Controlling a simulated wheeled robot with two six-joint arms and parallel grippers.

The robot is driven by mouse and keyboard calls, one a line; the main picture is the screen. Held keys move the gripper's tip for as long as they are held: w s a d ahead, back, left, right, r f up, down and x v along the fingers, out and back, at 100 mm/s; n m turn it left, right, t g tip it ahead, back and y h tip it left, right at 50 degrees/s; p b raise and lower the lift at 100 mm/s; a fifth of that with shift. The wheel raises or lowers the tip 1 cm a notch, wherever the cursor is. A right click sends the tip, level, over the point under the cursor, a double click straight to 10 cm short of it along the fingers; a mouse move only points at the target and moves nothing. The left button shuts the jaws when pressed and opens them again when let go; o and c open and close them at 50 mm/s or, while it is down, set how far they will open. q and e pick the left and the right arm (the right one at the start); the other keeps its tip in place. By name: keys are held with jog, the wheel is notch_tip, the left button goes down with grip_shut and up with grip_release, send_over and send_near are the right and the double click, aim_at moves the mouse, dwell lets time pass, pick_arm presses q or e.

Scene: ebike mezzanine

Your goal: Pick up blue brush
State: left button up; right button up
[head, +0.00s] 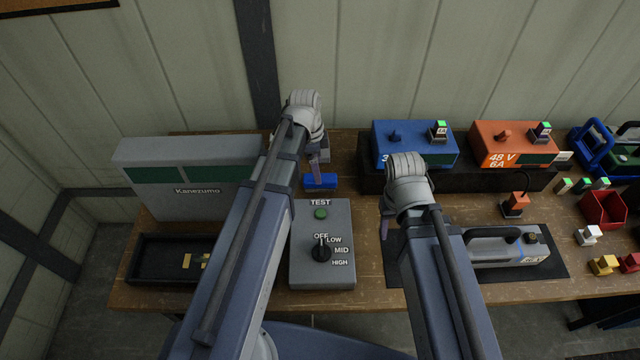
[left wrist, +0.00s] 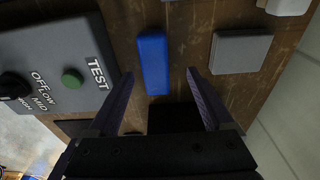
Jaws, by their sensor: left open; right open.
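The blue brush (head: 320,182) lies on the wooden workbench behind the grey TEST box, partly hidden by my left gripper in the head view. It shows as a plain blue bar in the left wrist view (left wrist: 154,64). My left gripper (head: 317,172) is open just over it. In the left wrist view its two fingertips (left wrist: 160,74) stand either side of the near end of the bar, with gaps on both sides. My right gripper (head: 385,226) is open, low beside the right edge of the TEST box, its fingers mostly hidden by my wrist.
The grey TEST box (head: 340,272) has a green button and a dial. A Kanezumo case (head: 190,205) and black tray (head: 150,272) stand left. Blue (head: 420,148) and orange (head: 505,150) chargers stand back right. A battery (head: 500,250) lies right. A grey block (left wrist: 240,52) sits near the brush.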

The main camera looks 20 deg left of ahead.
aim_at(389, 248)
pick_arm(q)
jog(key=shift+s+d+f+b, duration=0.1)
jog(key=shift+d+f+b, duration=0.05)
jog(key=shift+f+b, duration=0.7)
jog(key=shift+s+d+f+b, duration=0.1)
jog(key=shift+d+f+b, duration=0.05)
jog(key=shift+f+b, duration=0.65)
jog(key=shift+s+d+f+b, duration=0.1)
jog(key=shift+d+f+b, duration=0.05)
jog(key=shift+f+b, duration=0.7)
pick_arm(e)
jog(key=shift+f, duration=2.5)
pick_arm(q)
jog(key=shift+f, duration=0.3)
pick_arm(e)
jog(key=shift+f, duration=0.25)
pick_arm(q)
grip_shut()
